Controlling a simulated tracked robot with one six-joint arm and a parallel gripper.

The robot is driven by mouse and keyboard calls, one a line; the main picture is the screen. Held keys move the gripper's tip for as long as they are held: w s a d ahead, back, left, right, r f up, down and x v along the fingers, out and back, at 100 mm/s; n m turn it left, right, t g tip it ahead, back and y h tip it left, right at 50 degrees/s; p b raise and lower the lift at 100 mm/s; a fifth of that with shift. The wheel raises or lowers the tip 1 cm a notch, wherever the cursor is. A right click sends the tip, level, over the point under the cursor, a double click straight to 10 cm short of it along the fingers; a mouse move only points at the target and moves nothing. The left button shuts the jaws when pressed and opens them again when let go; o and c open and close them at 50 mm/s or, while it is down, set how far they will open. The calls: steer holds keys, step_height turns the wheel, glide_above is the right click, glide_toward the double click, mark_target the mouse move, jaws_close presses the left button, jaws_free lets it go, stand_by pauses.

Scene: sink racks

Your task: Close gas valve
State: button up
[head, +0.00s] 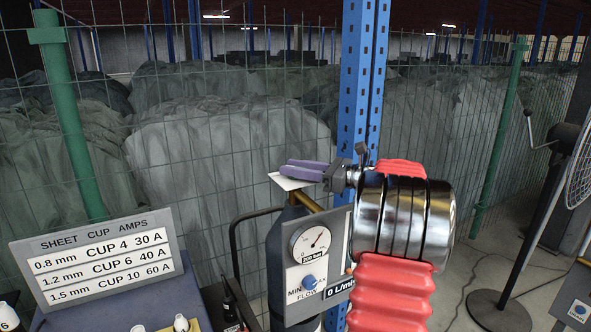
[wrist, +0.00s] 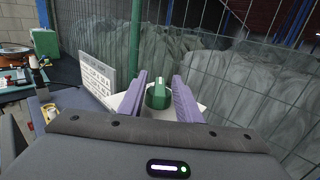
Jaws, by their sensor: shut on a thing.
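The gas valve's green knob (wrist: 158,95) sits between the two purple fingers of my gripper (wrist: 159,82) in the wrist view. The fingers lie along its left and right sides, and my gripper is shut on it. In the head view my gripper (head: 302,170) reaches left over the top of a dark gas cylinder (head: 285,240), and its fingers hide the knob. A white plate (head: 288,182) shows just under the fingers. A panel (head: 318,265) on the cylinder's front carries a round pressure gauge (head: 310,242) and a blue flow knob (head: 308,282).
A wire fence (head: 250,60) and a blue post (head: 362,80) stand close behind. A fan (head: 578,170) on a stand is at the right. Free floor shows between the cylinder and the fan.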

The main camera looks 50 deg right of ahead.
steer(key=shift+n+g+y, duration=0.4)
steer(key=shift+n+y, duration=0.1)
steer(key=shift+y, duration=0.2)
steer(key=o, duration=1)
steer(key=shift+o, duration=0.2)
steer(key=v, duration=1.3)
steer(key=shift+s+d, duration=0.25)
steer(key=shift+s, duration=0.05)
steer(key=shift+f, duration=0.1)
